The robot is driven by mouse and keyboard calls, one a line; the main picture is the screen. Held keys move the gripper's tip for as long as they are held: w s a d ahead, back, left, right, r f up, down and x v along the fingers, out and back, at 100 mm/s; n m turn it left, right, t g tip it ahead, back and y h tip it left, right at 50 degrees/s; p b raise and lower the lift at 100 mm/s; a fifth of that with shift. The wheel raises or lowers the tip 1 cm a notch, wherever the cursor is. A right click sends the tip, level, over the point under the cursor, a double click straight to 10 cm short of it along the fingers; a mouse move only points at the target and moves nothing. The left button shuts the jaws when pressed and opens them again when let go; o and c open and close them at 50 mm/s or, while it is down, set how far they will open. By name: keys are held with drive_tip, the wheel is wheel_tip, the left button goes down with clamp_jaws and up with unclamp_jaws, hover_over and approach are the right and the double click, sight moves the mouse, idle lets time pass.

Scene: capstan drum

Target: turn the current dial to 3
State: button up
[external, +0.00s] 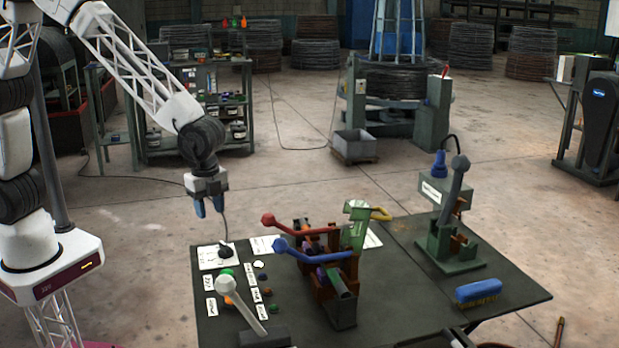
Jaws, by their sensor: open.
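The current dial (225,250) is a small dark knob on a white marked plate (209,263), at the back left corner of the dark table. The plate's markings are too small to read, so I cannot tell where the dial points. My gripper (208,208) has blue fingertips and hangs pointing down, above and slightly left of the dial. It is open, apart from the dial, and nothing shows between its fingers. A thin dark line runs down from beside the gripper toward the dial.
A lever with a pale ball knob (226,285) stands in front of the dial, beside coloured buttons and white labels. Red (268,219) and blue (280,245) handled levers stand to the right. A blue brush (478,291) lies at the table's (400,322) right. The air around the gripper looks clear.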

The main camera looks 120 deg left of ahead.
sight(225, 244)
drive_tip(key=w+a+f, duration=0.2)
drive_tip(key=f, duration=0.1)
drive_tip(key=shift+a, duration=0.15)
drive_tip(key=shift+f, duration=3.9)
clamp_jaws()
